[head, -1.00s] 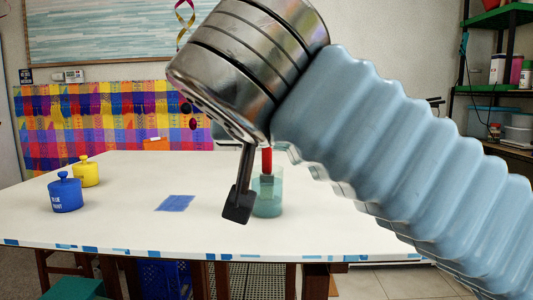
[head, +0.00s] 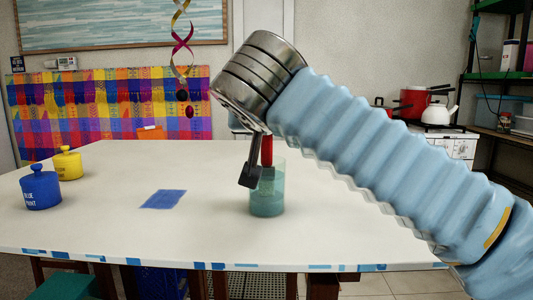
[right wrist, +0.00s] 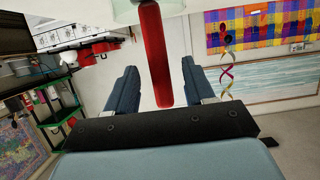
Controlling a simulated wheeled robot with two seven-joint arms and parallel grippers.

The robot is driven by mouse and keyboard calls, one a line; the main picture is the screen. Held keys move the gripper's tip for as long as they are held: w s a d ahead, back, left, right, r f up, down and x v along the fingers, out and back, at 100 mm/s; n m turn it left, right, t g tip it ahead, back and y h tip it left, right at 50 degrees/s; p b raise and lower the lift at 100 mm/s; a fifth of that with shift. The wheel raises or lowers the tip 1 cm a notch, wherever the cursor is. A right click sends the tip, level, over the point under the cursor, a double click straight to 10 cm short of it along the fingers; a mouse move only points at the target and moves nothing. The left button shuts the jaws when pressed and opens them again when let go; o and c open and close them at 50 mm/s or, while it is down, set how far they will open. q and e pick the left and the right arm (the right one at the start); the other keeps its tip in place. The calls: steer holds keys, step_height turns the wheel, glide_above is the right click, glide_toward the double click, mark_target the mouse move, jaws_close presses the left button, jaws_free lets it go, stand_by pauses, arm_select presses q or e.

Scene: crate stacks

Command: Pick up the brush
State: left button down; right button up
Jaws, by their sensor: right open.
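The brush stands upright in a translucent teal cup (head: 267,198) on the white table. Its red handle (head: 267,150) sticks up above the rim, and its lower end shows dimly through the cup. My right gripper (head: 251,178) is at the cup, with one dark finger visible just left of the handle. In the right wrist view my right gripper (right wrist: 159,68) is open, and the red handle (right wrist: 154,55) lies between its two fingers with a gap on each side. My left gripper is out of view.
A blue paint pot (head: 40,190) and a yellow paint pot (head: 68,164) stand at the table's left. A flat blue patch (head: 164,199) lies left of the cup. The middle and front of the white table (head: 120,225) are clear.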

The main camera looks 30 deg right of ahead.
steer(key=x, duration=0.4)
jaws_close()
steer(key=shift+r, duration=0.1)
